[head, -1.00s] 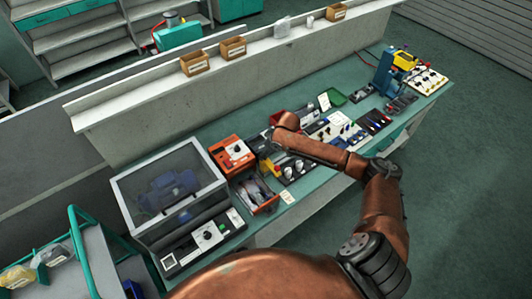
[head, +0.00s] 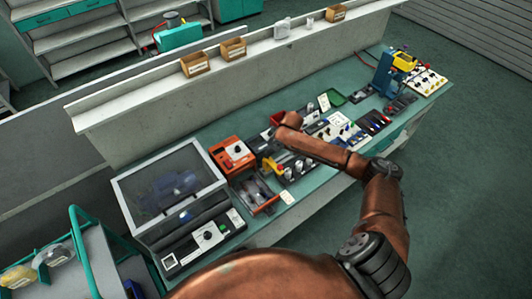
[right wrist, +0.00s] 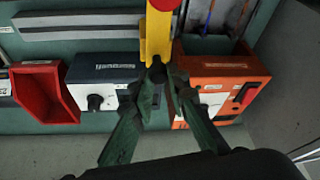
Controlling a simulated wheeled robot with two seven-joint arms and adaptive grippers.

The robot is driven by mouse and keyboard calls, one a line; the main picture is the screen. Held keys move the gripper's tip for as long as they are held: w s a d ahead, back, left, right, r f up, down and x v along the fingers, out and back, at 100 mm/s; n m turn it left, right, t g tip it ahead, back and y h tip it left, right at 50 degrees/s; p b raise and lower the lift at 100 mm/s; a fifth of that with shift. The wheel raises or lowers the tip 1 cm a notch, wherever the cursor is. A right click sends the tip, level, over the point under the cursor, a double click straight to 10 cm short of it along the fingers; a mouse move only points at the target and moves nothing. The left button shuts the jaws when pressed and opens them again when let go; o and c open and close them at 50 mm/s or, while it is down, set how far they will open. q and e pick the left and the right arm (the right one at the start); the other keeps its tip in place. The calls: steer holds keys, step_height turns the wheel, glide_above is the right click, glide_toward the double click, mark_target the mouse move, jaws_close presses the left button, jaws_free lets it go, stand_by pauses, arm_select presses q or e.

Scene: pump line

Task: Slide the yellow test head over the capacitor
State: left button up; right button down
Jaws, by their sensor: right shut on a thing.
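The yellow test head (right wrist: 157,40), with a red round part at the picture's top edge, is in the right wrist view. My right gripper (right wrist: 160,78) is shut on its near end. In the head view the yellow test head (head: 270,165) is a small patch left of my forearm, above the bench; my right gripper is too small to make out there. Small pale cylinders (head: 288,172) stand on the bench just right of it; I cannot tell whether one is the capacitor. The right wrist view shows no capacitor. My left gripper is out of view.
An orange instrument box (right wrist: 220,88), a dark blue box with a knob (right wrist: 104,78) and a red bin (right wrist: 46,90) stand around the gripper. A clear-lidded case (head: 170,185) is on the bench's left end. A tray of loose parts (head: 256,194) is near the front edge.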

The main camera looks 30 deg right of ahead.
steer(key=d, duration=0.3)
steer(key=d+p, duration=0.1)
steer(key=d, duration=0.1)
steer(key=shift+w+d, duration=0.2)
steer(key=shift+w, duration=0.05)
steer(key=c, duration=1.9)
jaws_free()
steer(key=shift+o, duration=0.3)
steer(key=shift+r, duration=0.1)
steer(key=v, duration=1.2)
